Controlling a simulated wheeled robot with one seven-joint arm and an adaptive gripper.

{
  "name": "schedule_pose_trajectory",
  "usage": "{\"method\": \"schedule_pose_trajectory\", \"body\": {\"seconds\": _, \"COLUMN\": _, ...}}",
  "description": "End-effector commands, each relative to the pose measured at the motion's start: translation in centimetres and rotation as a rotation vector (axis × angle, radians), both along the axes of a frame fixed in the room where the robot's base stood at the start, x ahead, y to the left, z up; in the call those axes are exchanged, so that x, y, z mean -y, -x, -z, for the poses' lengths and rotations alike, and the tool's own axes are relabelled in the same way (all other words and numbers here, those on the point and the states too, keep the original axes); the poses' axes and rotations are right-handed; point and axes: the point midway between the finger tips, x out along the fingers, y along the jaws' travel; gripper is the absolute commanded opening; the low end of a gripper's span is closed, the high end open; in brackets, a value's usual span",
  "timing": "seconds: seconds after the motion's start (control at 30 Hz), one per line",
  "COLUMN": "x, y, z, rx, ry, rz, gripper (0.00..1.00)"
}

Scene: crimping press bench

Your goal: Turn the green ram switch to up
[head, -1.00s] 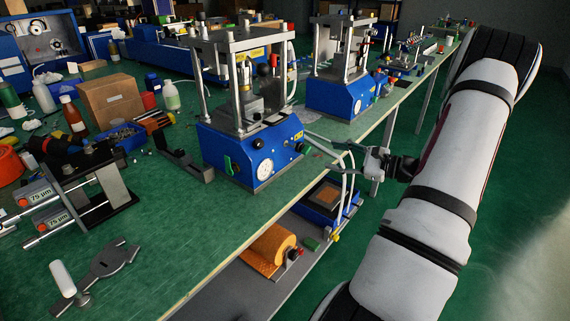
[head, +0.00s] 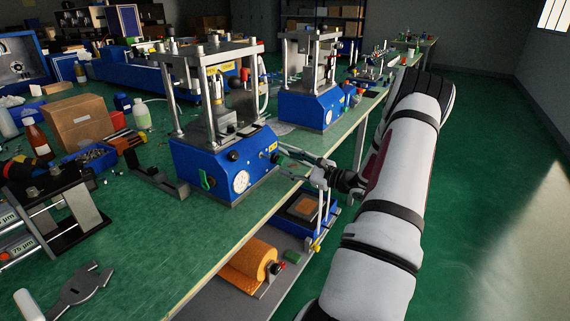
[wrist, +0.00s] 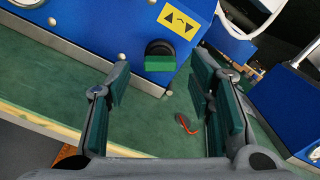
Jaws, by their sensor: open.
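The green ram switch (wrist: 158,63) is a green bar on a round black knob. It sits on the side of a blue press (wrist: 90,22), below a yellow label with two black arrowheads (wrist: 177,22). The bar looks roughly level in the wrist view. My gripper (wrist: 162,76) is open, with one green-padded finger on each side of the switch and visible gaps between. In the head view my gripper (head: 287,157) is at the right side of the nearer press (head: 200,160); the switch is hard to make out there.
Another green lever (head: 206,180) and a round gauge (head: 241,181) are on the press front. A second blue press (head: 310,106) stands behind. A lower shelf holds an orange roll (head: 255,262). A small red item (wrist: 186,124) shows below my fingers. Open floor lies right.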

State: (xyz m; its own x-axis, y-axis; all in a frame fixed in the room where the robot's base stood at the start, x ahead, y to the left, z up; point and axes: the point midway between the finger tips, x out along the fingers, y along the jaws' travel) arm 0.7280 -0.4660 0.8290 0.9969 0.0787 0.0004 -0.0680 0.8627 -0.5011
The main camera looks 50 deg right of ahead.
Motion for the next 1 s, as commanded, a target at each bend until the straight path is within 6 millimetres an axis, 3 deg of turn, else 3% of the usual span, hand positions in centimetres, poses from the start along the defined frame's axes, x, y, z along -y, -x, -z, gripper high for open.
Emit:
{"method": "schedule_pose_trajectory", "body": {"seconds": 0.2, "x": -0.2, "y": -2.1, "z": 0.0, "rx": 0.000, "ry": 0.000, "rz": 0.000, "gripper": 0.48}}
{"method": "schedule_pose_trajectory", "body": {"seconds": 0.53, "x": -0.2, "y": -2.4, "z": 0.0, "rx": -0.001, "ry": 0.000, "rz": 0.001, "gripper": 0.48}}
{"method": "schedule_pose_trajectory", "body": {"seconds": 0.57, "x": -0.2, "y": -2.4, "z": 0.0, "rx": -0.001, "ry": 0.000, "rz": 0.001, "gripper": 0.46}}
{"method": "schedule_pose_trajectory", "body": {"seconds": 0.77, "x": -0.2, "y": -2.4, "z": 0.0, "rx": -0.001, "ry": 0.000, "rz": 0.001, "gripper": 0.01}}
{"method": "schedule_pose_trajectory", "body": {"seconds": 1.0, "x": -0.2, "y": -2.4, "z": 0.0, "rx": 0.000, "ry": 0.008, "rz": 0.001, "gripper": 0.00}}
